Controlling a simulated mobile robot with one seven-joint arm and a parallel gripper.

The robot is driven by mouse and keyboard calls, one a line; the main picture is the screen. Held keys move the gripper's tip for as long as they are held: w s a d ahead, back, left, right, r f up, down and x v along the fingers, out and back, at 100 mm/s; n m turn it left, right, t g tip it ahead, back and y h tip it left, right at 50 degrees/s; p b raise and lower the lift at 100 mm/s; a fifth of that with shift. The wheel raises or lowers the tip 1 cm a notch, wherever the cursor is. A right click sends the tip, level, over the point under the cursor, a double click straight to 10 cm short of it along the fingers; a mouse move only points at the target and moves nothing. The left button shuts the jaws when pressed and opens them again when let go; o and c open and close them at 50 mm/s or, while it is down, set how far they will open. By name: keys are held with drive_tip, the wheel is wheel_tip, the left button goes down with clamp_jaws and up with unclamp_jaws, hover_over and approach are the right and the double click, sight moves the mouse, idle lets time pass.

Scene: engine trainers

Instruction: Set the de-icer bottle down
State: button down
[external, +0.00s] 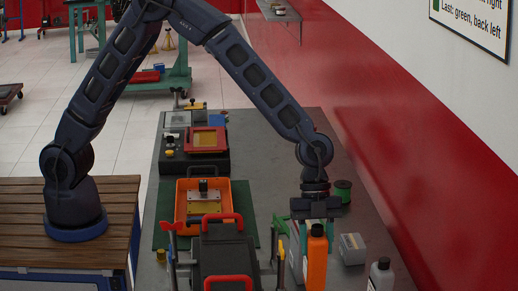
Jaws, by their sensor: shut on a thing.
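An orange bottle (317,262) with a black cap stands upright at the near right of the grey workbench; I take it as the de-icer bottle, though no label is readable. My gripper (316,217) points down over it and appears shut on it near the cap. The bottle's base is near the picture's lower edge, and I cannot tell whether it touches the bench. A second, grey bottle (381,275) with a black cap stands to the right, apart from my gripper.
A small clear-grey box (352,249) and a green spool (343,191) are close on the right. A pale item (298,247) and a green-handled tool (281,249) are close on the left. Further left are an orange tray (247,192) and a red-handled rig (224,250). Bare bench (285,150) lies behind.

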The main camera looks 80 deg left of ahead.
sight(315, 261)
drive_tip(key=shift+f, duration=2.55)
drive_tip(key=c, duration=0.8)
unclamp_jaws()
drive_tip(key=s+a+r+n+t+y, duration=0.15)
drive_tip(key=s+a+r, duration=0.25)
drive_tip(key=a+r, duration=0.5)
drive_tip(key=s+a+r+n+h, duration=0.1)
drive_tip(key=s+a+r+n, duration=0.3)
drive_tip(key=r, duration=0.9)
drive_tip(key=s+a+r+n+t+y, duration=0.1)
drive_tip(key=s+a+r+n+y, duration=0.15)
drive_tip(key=s+a+r, duration=0.5)
drive_tip(key=s+a+n, duration=0.3)
drive_tip(key=s+a, duration=0.1)
drive_tip(key=s, duration=0.4)
drive_tip(key=s+a+n+t+y, duration=0.1)
drive_tip(key=s+a+n, duration=0.2)
drive_tip(key=s+a, duration=0.2)
drive_tip(key=s+a+n+t, duration=0.1)
drive_tip(key=s+a+n, duration=0.3)
drive_tip(key=s, duration=0.6)
drive_tip(key=shift+s+a+r, duration=0.2)
drive_tip(key=shift+s+a, duration=0.1)
drive_tip(key=shift+a, duration=0.45)
